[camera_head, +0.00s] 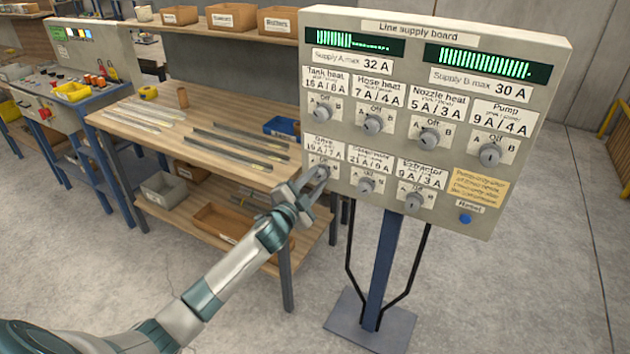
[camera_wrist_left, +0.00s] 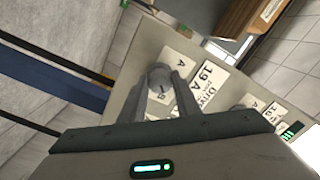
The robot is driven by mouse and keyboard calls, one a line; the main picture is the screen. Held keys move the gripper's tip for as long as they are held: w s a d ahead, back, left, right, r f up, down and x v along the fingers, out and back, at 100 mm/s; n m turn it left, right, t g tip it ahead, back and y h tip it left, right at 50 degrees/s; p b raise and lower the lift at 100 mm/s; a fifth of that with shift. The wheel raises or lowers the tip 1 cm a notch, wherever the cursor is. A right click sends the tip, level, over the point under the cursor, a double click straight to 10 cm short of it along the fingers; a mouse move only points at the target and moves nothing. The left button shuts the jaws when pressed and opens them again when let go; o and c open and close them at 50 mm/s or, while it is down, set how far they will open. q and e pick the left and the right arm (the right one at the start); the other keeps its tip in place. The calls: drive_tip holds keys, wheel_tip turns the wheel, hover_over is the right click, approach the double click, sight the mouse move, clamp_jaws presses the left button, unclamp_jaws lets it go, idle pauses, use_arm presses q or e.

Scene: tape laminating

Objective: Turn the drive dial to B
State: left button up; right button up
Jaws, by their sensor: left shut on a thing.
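The drive dial (camera_wrist_left: 158,78) is a round grey knob at the lower left of the line supply board (camera_head: 450,55). Its label card (camera_head: 322,147) reads 19 A / 7 A. My left gripper (camera_head: 318,173) reaches up to the board from the lower left and is shut on the drive dial. In the left wrist view its two grey fingers (camera_wrist_left: 167,92) stand on either side of the knob. The fingers hide most of the dial in the head view, and I cannot tell which way its pointer faces. My right gripper is not in view.
Other dials sit close by: tank heat (camera_head: 322,113) above and the compressor dial (camera_head: 366,185) to the right. A blue reset button (camera_head: 465,218) is at the lower right. The supply B bar (camera_head: 487,63) is lit nearly across. A wooden workbench (camera_head: 180,125) stands left of the board.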

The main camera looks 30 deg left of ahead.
use_arm(q)
drive_tip(key=o, duration=1)
drive_tip(key=shift+o, duration=0.2)
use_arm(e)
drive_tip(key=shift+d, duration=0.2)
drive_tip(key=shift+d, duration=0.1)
use_arm(q)
drive_tip(key=shift+s, duration=0.15)
drive_tip(key=shift+s+f, duration=0.1)
drive_tip(key=shift+s, duration=0.45)
drive_tip(key=s+b, duration=0.3)
drive_tip(key=s, duration=1.3)
drive_tip(key=shift+a+b, duration=0.15)
drive_tip(key=shift+b, duration=0.2)
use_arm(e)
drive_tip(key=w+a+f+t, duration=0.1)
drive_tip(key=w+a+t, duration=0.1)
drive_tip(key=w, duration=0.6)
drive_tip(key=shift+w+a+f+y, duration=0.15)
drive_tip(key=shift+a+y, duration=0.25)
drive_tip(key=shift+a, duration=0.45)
